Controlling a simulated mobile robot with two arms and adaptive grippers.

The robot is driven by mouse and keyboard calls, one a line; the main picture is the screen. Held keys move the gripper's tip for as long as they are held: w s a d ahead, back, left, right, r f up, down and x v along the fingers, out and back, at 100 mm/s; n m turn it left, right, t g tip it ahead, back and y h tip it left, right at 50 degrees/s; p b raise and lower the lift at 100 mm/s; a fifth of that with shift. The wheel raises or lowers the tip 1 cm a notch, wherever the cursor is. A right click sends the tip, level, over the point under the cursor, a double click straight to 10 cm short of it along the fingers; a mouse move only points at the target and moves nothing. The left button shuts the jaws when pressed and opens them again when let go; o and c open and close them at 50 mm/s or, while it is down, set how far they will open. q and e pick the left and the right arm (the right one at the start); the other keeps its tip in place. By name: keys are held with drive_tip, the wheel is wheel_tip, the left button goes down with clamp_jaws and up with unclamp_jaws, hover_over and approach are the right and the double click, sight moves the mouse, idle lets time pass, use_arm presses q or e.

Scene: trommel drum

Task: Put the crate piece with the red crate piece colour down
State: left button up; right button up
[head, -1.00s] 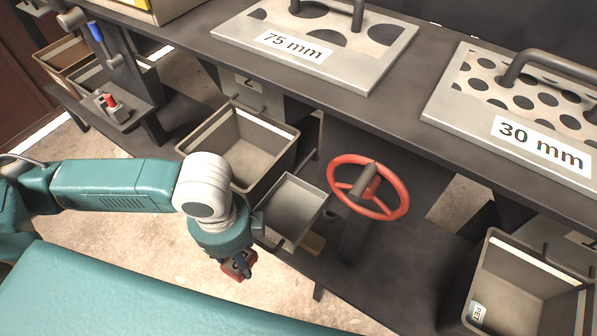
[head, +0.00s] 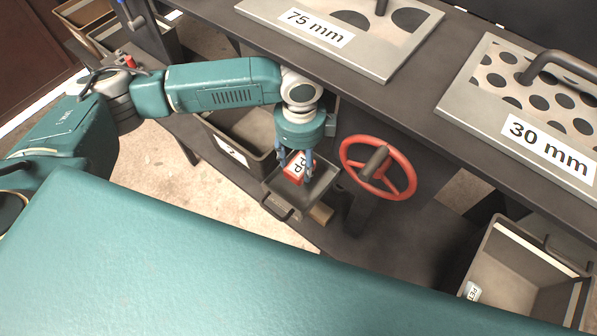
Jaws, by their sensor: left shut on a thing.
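The red crate piece (head: 295,169) has a white label reading "PP". My left gripper (head: 294,165) is shut on it, fingers pointing down. It holds the piece at or just above the small grey tray (head: 322,187); I cannot tell whether the piece touches the tray. The tray sits left of the red handwheel. My right gripper is not in view.
A red handwheel (head: 378,168) stands just right of the tray. A grey bin (head: 225,151) is behind and left of it. Sieve plates marked 75 mm (head: 388,57) and 30 mm (head: 470,105) lie on the bench. Another bin (head: 497,230) is at lower right.

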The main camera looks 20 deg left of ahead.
sight(298, 175)
use_arm(q)
drive_tip(key=shift+s+a+f, duration=0.1)
drive_tip(key=shift+s+f, duration=0.05)
drive_tip(key=shift+f, duration=1.55)
drive_tip(key=shift+s+a+f, duration=0.1)
drive_tip(key=shift+f, duration=1.55)
drive_tip(key=shift+f, duration=0.15)
drive_tip(key=o, duration=1.2)
drive_tip(key=shift+c, duration=0.2)
drive_tip(key=shift+r, duration=3.95)
